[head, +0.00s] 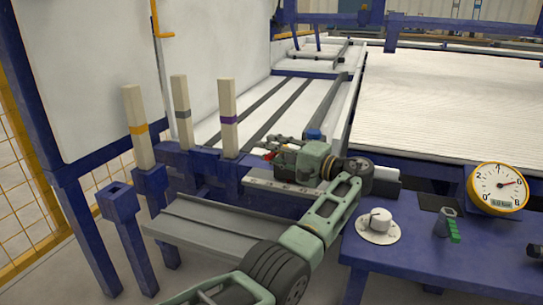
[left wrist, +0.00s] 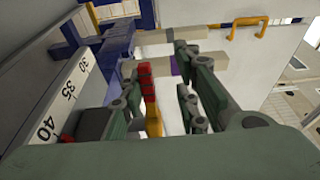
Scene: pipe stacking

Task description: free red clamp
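The red clamp (left wrist: 148,82) shows in the left wrist view as a ribbed red piece with a yellow-orange part below it. It stands beside a white scale (left wrist: 62,105) marked 30, 35 and 40. My left gripper (left wrist: 157,66) is open, with its green fingers on either side of the clamp. The left finger is close to the red piece; I cannot tell if it touches. A gap shows on the right. In the head view my left gripper (head: 272,150) is over the metal rail (head: 290,188), and only bits of red show there. My right gripper is not in view.
Several blue posts stand at left; three hold upright beige pipes banded orange (head: 138,128), grey (head: 182,115) and purple (head: 228,120). One post (head: 117,195) is empty. A blue table (head: 400,262) at right carries a yellow gauge (head: 497,190) and a white knob (head: 380,220).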

